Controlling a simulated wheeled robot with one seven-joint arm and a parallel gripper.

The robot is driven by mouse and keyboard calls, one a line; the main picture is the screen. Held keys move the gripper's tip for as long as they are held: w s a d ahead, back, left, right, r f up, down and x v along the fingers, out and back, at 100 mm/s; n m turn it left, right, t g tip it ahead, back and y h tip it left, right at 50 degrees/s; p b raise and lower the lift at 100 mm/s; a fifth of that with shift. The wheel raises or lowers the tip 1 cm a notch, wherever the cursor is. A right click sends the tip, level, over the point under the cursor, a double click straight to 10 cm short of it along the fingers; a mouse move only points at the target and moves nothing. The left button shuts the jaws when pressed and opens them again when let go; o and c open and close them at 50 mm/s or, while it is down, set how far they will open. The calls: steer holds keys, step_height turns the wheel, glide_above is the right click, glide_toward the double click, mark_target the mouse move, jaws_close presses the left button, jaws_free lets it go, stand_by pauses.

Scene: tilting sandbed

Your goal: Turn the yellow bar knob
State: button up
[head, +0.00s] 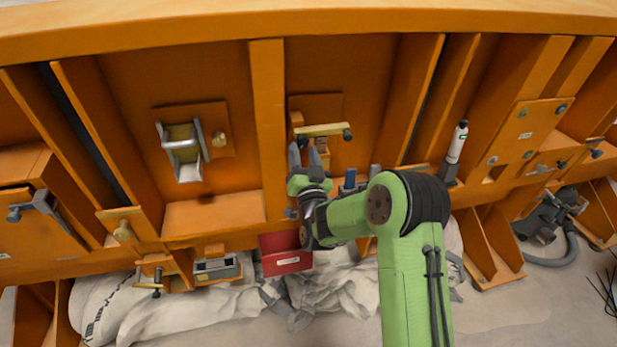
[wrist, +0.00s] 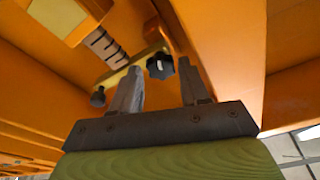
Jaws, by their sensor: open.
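The yellow bar knob (head: 322,130) is a pale yellow crossbar on a small orange panel, with a dark end knob at its right end in the head view. In the wrist view the bar (wrist: 124,68) runs diagonally, with a dark round knob at each end. My gripper (head: 305,153) is open just below the bar's left half in the head view. In the wrist view the upper dark knob (wrist: 160,66) appears between my two fingertips, seemingly beyond them. I cannot tell whether a finger touches the bar. My fingers hide a little of the panel.
A metal handle (head: 181,152) is on the panel to the left, beyond an upright orange rib (head: 268,120). A red box (head: 285,262) lies below. A white cylinder (head: 457,142) stands to the right. Ribs close in the bay on both sides.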

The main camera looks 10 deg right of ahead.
steer(key=d+b+v, duration=0.1)
steer(key=v, duration=1.2)
steer(key=shift+s+a+b, duration=0.25)
steer(key=shift+a+b, duration=0.05)
steer(key=shift+a, duration=0.15)
steer(key=s+a+r+n+g+y, duration=0.2)
steer(key=a+r+n+g+y, duration=0.15)
steer(key=n+g, duration=0.25)
steer(key=s+d+g, duration=0.1)
steer(key=s+g, duration=0.2)
steer(key=s, duration=0.6)
steer(key=s+d+g+h+p, duration=0.1)
steer(key=s+d+g, duration=0.1)
steer(key=s, duration=0.7)
steer(key=s+d+g+h, duration=0.1)
steer(key=s+g, duration=0.4)
steer(key=s, duration=0.4)
steer(key=shift+s+d+m+p, duration=0.3)
steer(key=shift+d+m+p, duration=0.05)
steer(key=shift+m, duration=0.05)
